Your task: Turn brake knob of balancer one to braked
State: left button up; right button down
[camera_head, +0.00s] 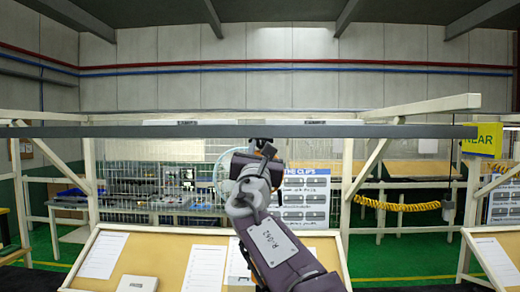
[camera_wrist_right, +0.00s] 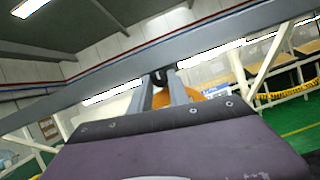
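My right arm rises from the bottom middle in the head view. I cannot tell whether the fingers touch the black part, or the knob's setting. My left gripper is not in view.
Below stands a tan sloped board (camera_head: 165,262) with paper sheets and a pale box (camera_head: 137,284). A clips poster (camera_head: 303,196) hangs behind.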

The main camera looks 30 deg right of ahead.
jog(key=shift+m, duration=0.3)
jog(key=m+g+h, duration=0.1)
jog(key=m, duration=0.1)
jog(key=m+g, duration=0.1)
jog(key=m, duration=0.2)
jog(key=shift+w+a+h, duration=0.15)
jog(key=shift+h, duration=0.25)
jog(key=m, duration=0.1)
jog(key=m+g, duration=0.1)
jog(key=m, duration=0.1)
jog(key=m+g+h+p, duration=0.1)
jog(key=m, duration=0.1)
jog(key=shift+a+r, duration=0.1)
jog(key=shift+r, duration=0.15)
jog(key=m+g+p, duration=0.1)
jog(key=m, duration=0.2)
jog(key=shift+w+r+g+p, duration=0.1)
jog(key=shift+r+g+p, duration=0.05)
jog(key=shift+g+p, duration=0.25)
jog(key=m+g+p, duration=0.1)
jog(key=m+p, duration=0.1)
jog(key=m, duration=0.2)
jog(key=shift+a+r, duration=0.1)
jog(key=shift+r, duration=0.05)
jog(key=shift+m+g+y+p, duration=0.65)
jog(key=shift+m+p, duration=0.95)
jog(key=shift+m, duration=0.6)
jog(key=c, duration=1.2)
grip_release()
jog(key=shift+c, duration=0.2)
